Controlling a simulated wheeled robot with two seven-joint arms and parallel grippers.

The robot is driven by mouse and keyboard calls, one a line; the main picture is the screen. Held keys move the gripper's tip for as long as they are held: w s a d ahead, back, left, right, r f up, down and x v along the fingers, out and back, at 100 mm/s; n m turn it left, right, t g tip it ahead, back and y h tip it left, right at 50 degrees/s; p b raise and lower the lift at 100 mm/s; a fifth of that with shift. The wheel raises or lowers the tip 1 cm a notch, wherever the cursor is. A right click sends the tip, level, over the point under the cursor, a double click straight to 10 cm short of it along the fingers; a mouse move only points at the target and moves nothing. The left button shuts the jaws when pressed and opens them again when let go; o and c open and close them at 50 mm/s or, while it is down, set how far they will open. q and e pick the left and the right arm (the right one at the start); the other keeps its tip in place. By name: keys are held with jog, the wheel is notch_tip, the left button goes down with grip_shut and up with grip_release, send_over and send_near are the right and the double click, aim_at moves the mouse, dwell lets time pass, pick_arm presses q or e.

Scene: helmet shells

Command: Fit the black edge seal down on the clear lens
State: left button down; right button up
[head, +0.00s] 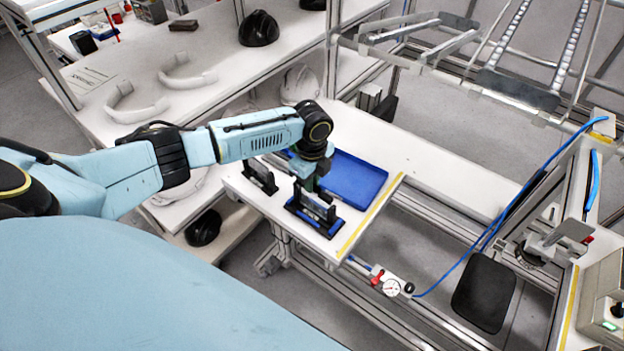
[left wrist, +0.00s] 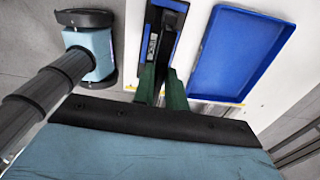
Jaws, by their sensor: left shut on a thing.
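My left gripper (head: 311,185) is over the near black stand with blue edges (head: 328,229) on the white table. In the left wrist view its two green fingers (left wrist: 161,84) are shut close together on a thin dark piece, which looks like the black edge seal; the fingers hide most of it. The clear lens (head: 318,207) appears as a grey, see-through plate upright in the stand, just below the fingertips. The stand also shows in the left wrist view (left wrist: 153,46). I cannot tell whether the seal touches the lens. My right gripper is not in view.
An empty-looking blue tray (head: 352,180) lies right behind the stand. A second black stand (head: 261,178) is to the left. A yellow line (head: 368,217) marks the table's right edge. Helmet shells (head: 259,28) sit on the back bench.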

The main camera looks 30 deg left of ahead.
pick_arm(q)
jog(key=shift+f, duration=0.25)
jog(key=c, duration=1.3)
grip_release()
jog(key=shift+c, duration=0.2)
notch_tip(320, 180, up, 13)
jog(key=shift+r+b, duration=0.2)
jog(key=shift+b, duration=0.1)
